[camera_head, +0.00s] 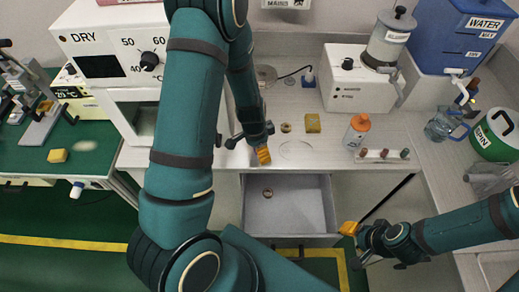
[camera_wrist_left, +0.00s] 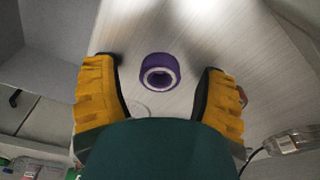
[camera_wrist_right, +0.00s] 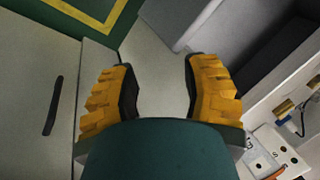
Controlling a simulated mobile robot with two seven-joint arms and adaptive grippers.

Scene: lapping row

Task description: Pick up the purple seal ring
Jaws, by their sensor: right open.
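The purple seal ring (camera_wrist_left: 160,72) lies on the pale counter in the left wrist view, ahead of my left gripper and midway between its spread fingers. Neither finger touches it there. In the head view I cannot make out the purple ring; my left arm covers part of the counter. My left gripper (camera_head: 263,156) is open, pointing down at the counter's front edge, above the open drawer. My right gripper (camera_head: 349,229) is open and empty, low at the right of the drawer.
The open drawer (camera_head: 312,215) holds a small brownish ring (camera_head: 267,192). On the counter are a yellowish ring (camera_head: 286,128), a yellow block (camera_head: 312,123), an orange-capped bottle (camera_head: 357,131) and a small rack with pegs (camera_head: 383,156). A drying oven (camera_head: 100,62) stands left.

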